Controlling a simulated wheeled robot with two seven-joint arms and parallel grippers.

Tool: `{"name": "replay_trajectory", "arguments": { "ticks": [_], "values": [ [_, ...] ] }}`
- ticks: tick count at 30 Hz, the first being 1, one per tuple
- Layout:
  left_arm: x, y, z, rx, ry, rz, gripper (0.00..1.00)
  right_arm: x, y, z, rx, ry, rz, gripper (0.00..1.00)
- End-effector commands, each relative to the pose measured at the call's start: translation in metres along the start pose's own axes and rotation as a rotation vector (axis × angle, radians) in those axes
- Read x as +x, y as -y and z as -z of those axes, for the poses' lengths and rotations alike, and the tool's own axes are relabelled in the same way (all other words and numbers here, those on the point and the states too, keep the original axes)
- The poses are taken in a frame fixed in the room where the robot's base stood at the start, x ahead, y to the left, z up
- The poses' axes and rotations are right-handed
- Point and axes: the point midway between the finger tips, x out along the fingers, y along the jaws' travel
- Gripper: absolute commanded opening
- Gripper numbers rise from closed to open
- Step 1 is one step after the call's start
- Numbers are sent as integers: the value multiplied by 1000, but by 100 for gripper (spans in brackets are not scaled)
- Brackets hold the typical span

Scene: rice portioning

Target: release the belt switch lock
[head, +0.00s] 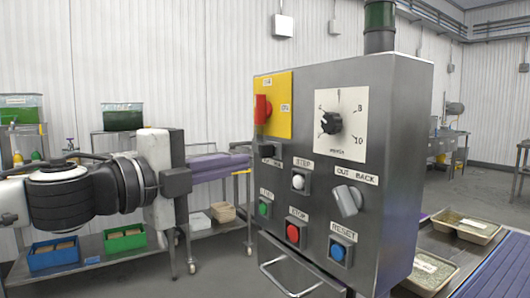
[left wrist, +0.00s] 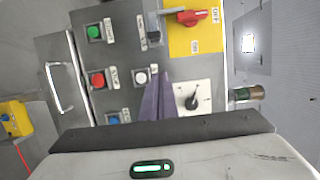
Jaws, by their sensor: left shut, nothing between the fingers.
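A grey metal control box (head: 350,90) carries a yellow plate (head: 285,85) with a red rotary switch (head: 263,109), which also shows in the left wrist view (left wrist: 190,17). Below the plate is a black switch (head: 267,150), also in the left wrist view (left wrist: 153,32). I cannot tell which part is the belt switch lock. My left gripper (head: 248,161), with purple fingers, is shut and empty at the box's left edge in the head view. In the left wrist view its fingertips (left wrist: 156,76) appear between the white button and dial; contact cannot be told. My right gripper is not in view.
The panel also has a dial (head: 332,122), a grey selector (head: 347,200), and green (head: 263,209), white (head: 298,182), red (head: 293,233) and blue (head: 337,252) buttons. A handle (head: 290,278) projects below. Trays (head: 466,227) lie on the belt at right.

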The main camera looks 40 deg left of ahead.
Motion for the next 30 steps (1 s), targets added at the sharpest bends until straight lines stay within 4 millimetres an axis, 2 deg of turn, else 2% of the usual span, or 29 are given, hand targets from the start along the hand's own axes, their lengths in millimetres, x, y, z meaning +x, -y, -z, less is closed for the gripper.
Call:
{"name": "replay_trajectory", "arguments": {
  "ticks": [11,22,30],
  "values": [
    [5,1,0,-2,-2,-1,0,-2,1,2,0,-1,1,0],
    [46,4,1,-8,-6,-2,0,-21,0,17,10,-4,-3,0],
    [60,-1,-1,2,3,-5,0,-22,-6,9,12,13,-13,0]
  ]
}}
